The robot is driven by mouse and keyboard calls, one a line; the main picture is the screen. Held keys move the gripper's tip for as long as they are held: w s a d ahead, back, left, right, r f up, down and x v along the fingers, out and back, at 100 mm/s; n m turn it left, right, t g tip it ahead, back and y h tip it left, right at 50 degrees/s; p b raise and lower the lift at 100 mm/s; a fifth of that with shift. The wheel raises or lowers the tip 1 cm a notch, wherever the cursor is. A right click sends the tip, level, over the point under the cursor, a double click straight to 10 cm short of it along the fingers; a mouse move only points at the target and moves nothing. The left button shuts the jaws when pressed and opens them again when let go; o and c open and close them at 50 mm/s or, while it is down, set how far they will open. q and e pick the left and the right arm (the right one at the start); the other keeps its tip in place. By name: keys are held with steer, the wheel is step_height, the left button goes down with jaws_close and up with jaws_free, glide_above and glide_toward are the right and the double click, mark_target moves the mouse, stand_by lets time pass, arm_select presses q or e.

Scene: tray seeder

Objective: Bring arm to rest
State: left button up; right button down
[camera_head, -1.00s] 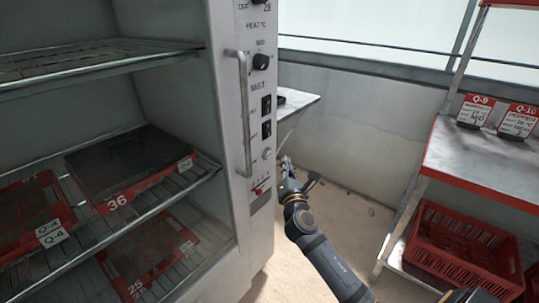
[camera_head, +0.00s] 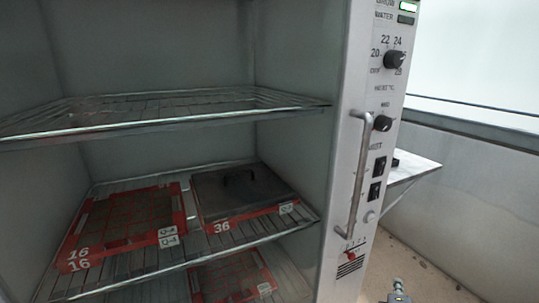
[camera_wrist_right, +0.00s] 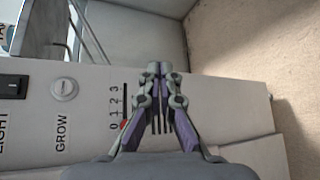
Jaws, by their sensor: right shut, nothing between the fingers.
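My right gripper (camera_wrist_right: 159,72) is shut and empty in the right wrist view, with its fingertips together. It is in front of the cabinet's control panel (camera_wrist_right: 75,135), over the 0-to-3 slider with a red knob (camera_wrist_right: 125,124); whether it touches the panel I cannot tell. In the head view only a small part of the right gripper (camera_head: 398,288) shows at the bottom right, beside the cabinet. My left gripper is not in view.
The open cabinet has wire shelves (camera_head: 180,117). Below are a red tray marked 16 (camera_head: 72,245) and a dark-covered tray marked 36 (camera_head: 240,190). The panel's vertical handle (camera_head: 357,175) sticks out. A small side table (camera_head: 415,168) stands behind; floor shows at the right.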

steer(key=s+a+f+m+g+y, duration=0.2)
steer(key=s+a+f+m+g, duration=0.1)
steer(key=s+f+m, duration=0.3)
steer(key=s+a+f+m+g+y, duration=0.2)
steer(key=s+a+f+m+g, duration=0.15)
steer(key=s+f, duration=0.4)
steer(key=s+a+f+m+g+y, duration=0.4)
steer(key=s+a+f+m+g, duration=0.1)
steer(key=s+a, duration=0.5)
arm_select(q)
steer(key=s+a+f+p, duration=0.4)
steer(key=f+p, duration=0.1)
steer(key=p, duration=1.2)
arm_select(e)
steer(key=s+d+f, duration=0.5)
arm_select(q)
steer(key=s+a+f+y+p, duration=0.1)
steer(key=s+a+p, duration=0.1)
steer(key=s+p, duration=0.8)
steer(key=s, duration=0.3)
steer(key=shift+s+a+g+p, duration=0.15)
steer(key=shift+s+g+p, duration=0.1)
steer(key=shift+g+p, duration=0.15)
arm_select(e)
steer(key=s+d+f+h, duration=0.1)
steer(key=s+d, duration=0.1)
steer(key=s, duration=1)
steer(key=shift+s, duration=0.4)
